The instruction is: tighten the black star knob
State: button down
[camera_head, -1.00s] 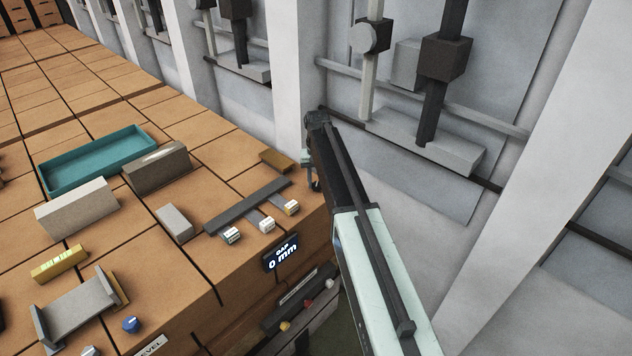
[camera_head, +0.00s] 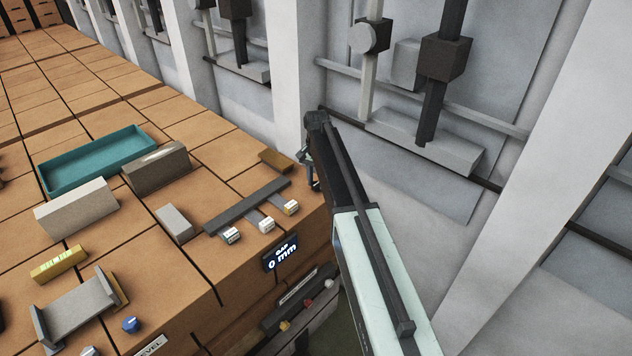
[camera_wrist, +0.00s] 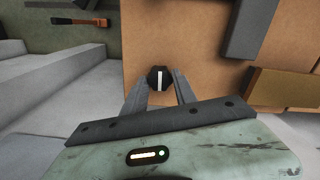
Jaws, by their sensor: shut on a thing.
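The black star knob (camera_wrist: 159,79) shows in the wrist view as a small round dark knob with a white stripe, against the brown bench. The stripe stands nearly upright in the picture. My gripper (camera_wrist: 160,88) has its two grey fingers on either side of the knob, shut on it. In the head view my gripper (camera_head: 308,170) is at the right end of the bench, mostly behind my arm, and the knob is hidden there.
A teal tray (camera_head: 97,166) stands farther left. A grey wall with posts rises right of the bench. An orange-handled tool (camera_wrist: 80,21) shows in the wrist view.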

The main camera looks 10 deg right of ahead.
aim_at(317, 184)
jog(key=shift+s, duration=0.1)
jog(key=c, duration=1)
grip_release()
notch_tip(317, 184, up, 8)
jog(key=p, duration=0.8)
jog(key=shift+f, duration=0.1)
